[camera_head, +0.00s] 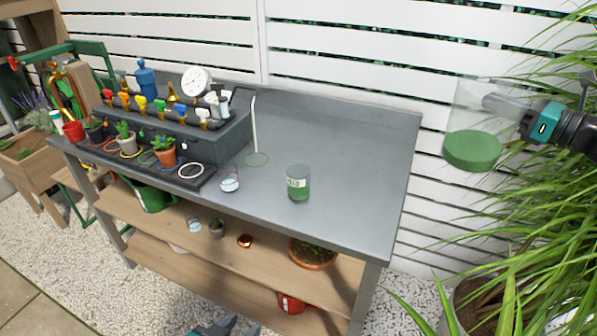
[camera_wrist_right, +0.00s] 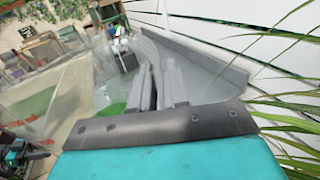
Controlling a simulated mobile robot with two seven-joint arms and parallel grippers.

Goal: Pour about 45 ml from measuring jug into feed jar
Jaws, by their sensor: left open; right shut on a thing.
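The measuring jug (camera_head: 472,150) is a clear vessel with green liquid at its bottom. It looks upright, at the right of the head view. My right gripper (camera_head: 490,104) is shut on it; its fingers also show in the wrist view (camera_wrist_right: 158,88), with part of the green liquid beside them. The feed jar (camera_head: 298,182) is a small clear jar with a pale label and green in its lower part. It stands on the grey bench, well left of the jug and apart from it. My left gripper (camera_head: 246,326) is open and empty at the bottom edge of the head view.
A dark rack (camera_head: 180,132) with coloured taps and potted plants (camera_head: 165,150) fills the bench's left end. Long grass leaves (camera_head: 540,210) surround the jug's right side.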

